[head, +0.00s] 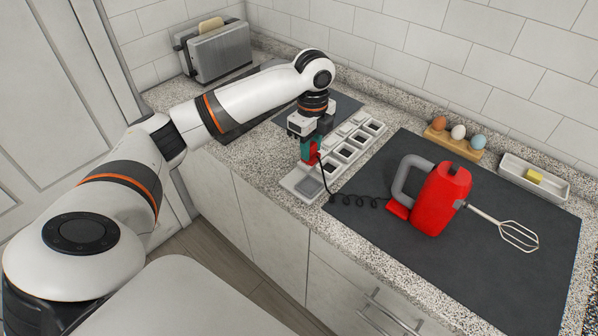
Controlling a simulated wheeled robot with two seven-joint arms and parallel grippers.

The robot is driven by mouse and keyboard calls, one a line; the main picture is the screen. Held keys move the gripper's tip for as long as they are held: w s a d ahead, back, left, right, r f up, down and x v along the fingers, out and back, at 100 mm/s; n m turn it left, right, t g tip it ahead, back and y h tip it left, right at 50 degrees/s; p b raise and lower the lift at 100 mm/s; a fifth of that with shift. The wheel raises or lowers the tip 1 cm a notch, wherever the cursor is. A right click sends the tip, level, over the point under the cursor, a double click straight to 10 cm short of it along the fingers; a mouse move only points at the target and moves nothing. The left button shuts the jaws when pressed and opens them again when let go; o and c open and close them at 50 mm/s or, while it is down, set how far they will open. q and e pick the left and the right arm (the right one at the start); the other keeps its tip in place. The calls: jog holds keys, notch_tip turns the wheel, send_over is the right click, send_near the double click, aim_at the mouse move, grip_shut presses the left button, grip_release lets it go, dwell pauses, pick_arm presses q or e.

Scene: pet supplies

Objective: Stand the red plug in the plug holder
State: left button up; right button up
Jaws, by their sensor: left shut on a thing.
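The red plug (313,150) is gripped in my left gripper (309,148), which points down over the near-left part of a long white holder (292,184). The holder has several square compartments in a row, most of them dark inside and the nearest one grey. The gripper is shut on the plug, and its fingers hide part of it. I cannot tell whether the plug touches the holder. A black coiled cord (372,203) runs from the plug to the red hand mixer (440,199). My right gripper is not in view.
The mixer lies on a dark mat (480,275) with its whisk to the right. An egg stand (455,145) and a white butter dish (520,178) stand along the wall. A toaster (218,55) stands at the back left. The mat's front part is clear.

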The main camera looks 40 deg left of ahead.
pick_arm(q)
jog(key=shift+s+f, duration=0.15)
jog(key=shift+f, duration=0.2)
jog(key=f, duration=0.1)
jog(key=f+p, duration=0.1)
jog(key=f, duration=0.3)
jog(key=shift+w+f, duration=0.2)
jog(key=shift+w, duration=0.05)
notch_tip(320, 180, down, 3)
jog(key=shift+s+p, duration=0.15)
jog(key=shift+p, duration=0.4)
jog(key=shift+f, duration=0.5)
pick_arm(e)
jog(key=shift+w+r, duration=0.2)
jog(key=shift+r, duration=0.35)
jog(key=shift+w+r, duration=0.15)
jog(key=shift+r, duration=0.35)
pick_arm(q)
jog(key=o, duration=1)
jog(key=shift+f, duration=0.1)
jog(key=shift+c, duration=0.2)
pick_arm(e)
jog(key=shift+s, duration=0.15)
pick_arm(q)
notch_tip(320, 180, up, 12)
jog(key=b, duration=0.2)
jog(key=shift+b, duration=0.3)
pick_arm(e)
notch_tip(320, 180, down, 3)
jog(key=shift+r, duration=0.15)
